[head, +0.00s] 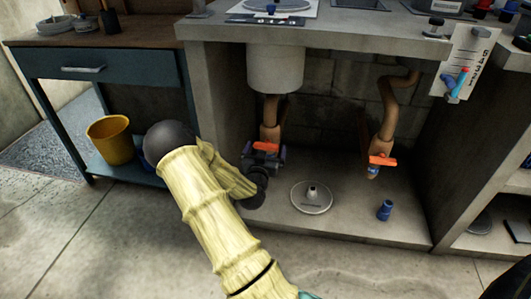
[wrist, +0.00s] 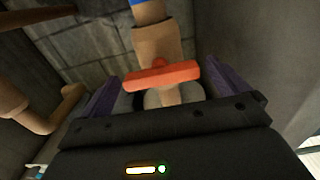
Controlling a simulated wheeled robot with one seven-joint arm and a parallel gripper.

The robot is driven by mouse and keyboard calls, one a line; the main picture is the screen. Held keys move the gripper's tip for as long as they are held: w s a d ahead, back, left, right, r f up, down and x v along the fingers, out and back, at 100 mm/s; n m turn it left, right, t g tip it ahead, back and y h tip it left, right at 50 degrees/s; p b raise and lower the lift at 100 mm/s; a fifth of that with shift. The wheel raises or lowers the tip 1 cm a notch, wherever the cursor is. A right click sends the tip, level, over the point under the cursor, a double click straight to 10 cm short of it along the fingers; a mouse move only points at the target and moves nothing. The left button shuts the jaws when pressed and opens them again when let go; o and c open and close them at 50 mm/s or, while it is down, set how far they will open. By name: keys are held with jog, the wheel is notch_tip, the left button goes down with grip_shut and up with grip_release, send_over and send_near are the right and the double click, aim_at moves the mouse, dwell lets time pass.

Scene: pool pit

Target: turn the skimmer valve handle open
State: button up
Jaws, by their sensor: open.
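An orange-red valve handle (head: 266,146) sits on the left pipe (head: 270,108) below the white basin. My gripper (head: 264,157) is at this valve. In the wrist view, the red handle (wrist: 162,75) lies crosswise to its tan pipe (wrist: 158,42), between the two purple-lined fingers of my gripper (wrist: 172,84). The jaws are open, with a gap visible beside the handle's ends. A second orange-red handle (head: 383,160) is on the right pipe (head: 386,124). No readable label tells which one is the skimmer valve. Part of the left valve is hidden behind my gripper.
A round white lid (head: 312,198) and a blue fitting (head: 385,210) lie on the shelf floor. A white basin (head: 274,70) hangs above the left pipe. The cabinet walls close in the sides. A yellow bucket (head: 110,140) stands at left.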

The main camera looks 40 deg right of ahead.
jog(key=c, duration=0.9)
